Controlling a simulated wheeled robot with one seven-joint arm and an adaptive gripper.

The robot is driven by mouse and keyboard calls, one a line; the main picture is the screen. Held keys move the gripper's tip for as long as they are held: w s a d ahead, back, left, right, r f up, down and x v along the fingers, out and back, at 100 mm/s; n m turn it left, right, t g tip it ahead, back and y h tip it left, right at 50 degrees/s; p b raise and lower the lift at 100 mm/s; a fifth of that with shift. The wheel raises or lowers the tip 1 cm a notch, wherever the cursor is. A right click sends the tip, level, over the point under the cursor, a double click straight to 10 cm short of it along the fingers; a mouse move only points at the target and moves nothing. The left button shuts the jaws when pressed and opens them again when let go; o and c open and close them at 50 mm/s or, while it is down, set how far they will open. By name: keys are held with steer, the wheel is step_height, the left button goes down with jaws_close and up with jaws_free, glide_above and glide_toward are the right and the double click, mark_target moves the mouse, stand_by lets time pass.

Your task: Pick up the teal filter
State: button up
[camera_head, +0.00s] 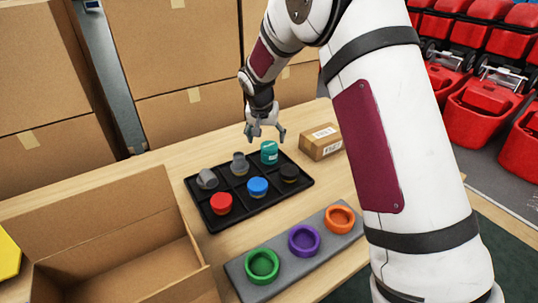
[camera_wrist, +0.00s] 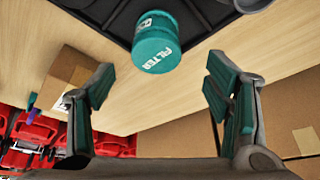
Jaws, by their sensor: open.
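The teal filter (camera_head: 269,153) stands upright in the far compartment of a black divided tray (camera_head: 218,226) on the wooden table. It also shows in the wrist view (camera_wrist: 156,42), with white "FILTER" lettering on its side. My gripper (camera_head: 266,133) is open and empty, just above and behind the filter in the head view. In the wrist view my fingers (camera_wrist: 160,106) are spread wide, with the filter beyond them and bare table between. The gripper does not touch the filter.
The tray also holds grey, red, blue and black items. A small cardboard box (camera_head: 320,142) stands right of the tray. A grey holder (camera_head: 303,264) with green, purple and orange rings lies in front. An open carton (camera_head: 130,262) stands at left; large boxes (camera_head: 167,50) stand behind.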

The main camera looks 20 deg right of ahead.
mark_target(269, 145)
steer(key=shift+d+b+x, duration=0.2)
steer(key=shift+b+x, duration=0.35)
steer(key=shift+x, duration=2.85)
steer(key=shift+s, duration=0.1)
steer(key=shift+c, duration=0.3)
steer(key=c, duration=1.1)
